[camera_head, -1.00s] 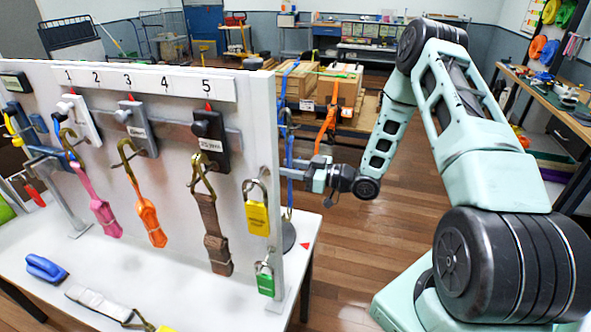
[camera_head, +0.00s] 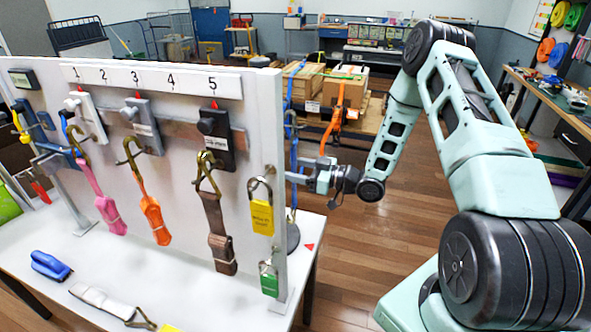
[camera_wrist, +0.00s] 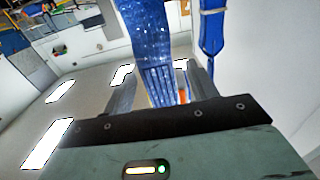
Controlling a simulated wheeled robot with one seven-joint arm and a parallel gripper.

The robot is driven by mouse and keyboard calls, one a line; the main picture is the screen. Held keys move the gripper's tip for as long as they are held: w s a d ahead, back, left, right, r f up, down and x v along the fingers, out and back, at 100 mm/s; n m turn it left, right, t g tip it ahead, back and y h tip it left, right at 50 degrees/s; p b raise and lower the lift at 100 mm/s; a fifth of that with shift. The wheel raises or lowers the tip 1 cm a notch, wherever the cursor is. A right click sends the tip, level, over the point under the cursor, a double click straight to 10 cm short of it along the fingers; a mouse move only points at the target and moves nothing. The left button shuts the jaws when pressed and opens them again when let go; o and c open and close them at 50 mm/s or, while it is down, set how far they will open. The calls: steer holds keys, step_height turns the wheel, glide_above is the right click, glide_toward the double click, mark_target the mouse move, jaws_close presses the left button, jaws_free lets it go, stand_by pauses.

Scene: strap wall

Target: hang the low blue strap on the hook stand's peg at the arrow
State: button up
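A blue strap (camera_head: 294,150) hangs upright just beyond the right edge of the white panel. The dark, round foot (camera_head: 292,237) of what looks like the hook stand is on the table below it, partly hidden by the panel. A red arrow mark (camera_head: 308,246) lies on the table beside the foot. My gripper (camera_head: 308,176) reaches in from the right at the strap. In the wrist view, the blue strap (camera_wrist: 152,50) runs between the fingers, with gaps on both sides, so they look open. A second blue strap (camera_wrist: 212,35) hangs at right. The peg is not clear.
The white panel (camera_head: 262,130) stands left of my gripper, with pink (camera_head: 108,214), orange (camera_head: 153,220) and brown (camera_head: 215,230) straps on it. Yellow (camera_head: 261,217) and green (camera_head: 268,282) padlocks hang near its edge. The floor right of the table is free.

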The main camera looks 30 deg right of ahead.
steer(key=shift+f, duration=0.1)
steer(key=shift+s+d, duration=0.2)
steer(key=b+v, duration=0.6)
steer(key=v, duration=1.1)
steer(key=shift+b, duration=0.4)
